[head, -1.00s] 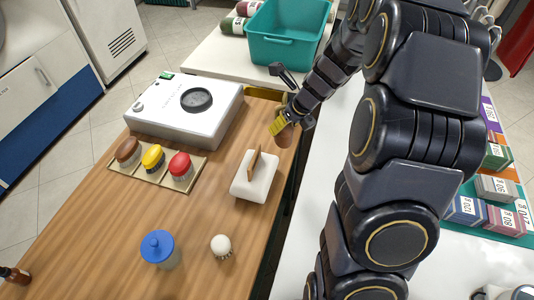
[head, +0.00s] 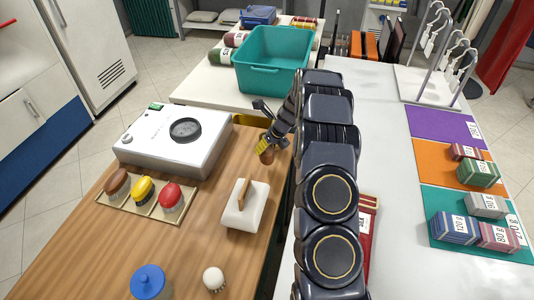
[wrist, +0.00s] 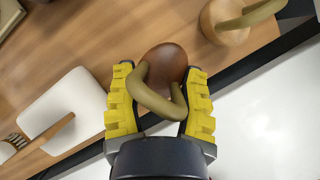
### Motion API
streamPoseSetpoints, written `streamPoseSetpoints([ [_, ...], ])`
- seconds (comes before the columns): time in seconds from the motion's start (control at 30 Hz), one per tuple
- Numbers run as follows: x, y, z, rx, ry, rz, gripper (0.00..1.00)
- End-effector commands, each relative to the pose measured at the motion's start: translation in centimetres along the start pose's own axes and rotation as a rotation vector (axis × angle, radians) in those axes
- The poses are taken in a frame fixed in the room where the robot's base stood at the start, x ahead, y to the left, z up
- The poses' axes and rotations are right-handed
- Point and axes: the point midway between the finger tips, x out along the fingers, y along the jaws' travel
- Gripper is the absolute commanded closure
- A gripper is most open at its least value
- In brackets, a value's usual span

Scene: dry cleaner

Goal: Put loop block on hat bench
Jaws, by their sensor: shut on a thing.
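My gripper (wrist: 160,105) is shut on the loop block, a dark brown rounded body (wrist: 167,60) with an olive loop (wrist: 155,98) between the yellow fingers. In the head view my gripper (head: 266,144) is by the far right edge of the wooden bench (head: 120,235), with the brown block (head: 265,157) partly hidden at its fingers. I cannot tell whether the block touches the bench top. A second light wooden piece with an olive loop (wrist: 228,32) stands on the wood at upper right in the wrist view. No label shows which surface is the hat bench.
A white pad with a wooden handle (head: 238,217) lies close in front of my gripper. A white machine (head: 178,146) and a tray of brushes (head: 183,216) are to its left. A white counter (head: 385,150) runs along the right, across a dark gap. A teal bin (head: 270,72) stands behind.

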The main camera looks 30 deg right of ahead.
Motion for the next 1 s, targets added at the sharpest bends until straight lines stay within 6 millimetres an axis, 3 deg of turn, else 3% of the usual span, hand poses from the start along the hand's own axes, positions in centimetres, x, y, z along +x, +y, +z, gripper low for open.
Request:
streamPoseSetpoints([
  [0.27, 1.6, -0.6, 0.3, 0.001, 0.0, 0.001, 0.87],
  [0.5, 4.2, -0.8, -0.9, 0.001, -0.002, 0.0, 0.87],
  [0.83, 4.5, -0.8, -1.0, 0.0, -0.002, 0.0, 0.87],
  [0.87, 4.5, -0.8, -1.0, 0.0, -0.002, 0.0, 0.45],
  [0.9, 4.5, -0.8, -1.0, 0.0, -0.002, 0.0, 0.36],
  [1.0, 4.4, -0.8, -1.0, 0.0, -0.002, 0.0, 0.36],
])
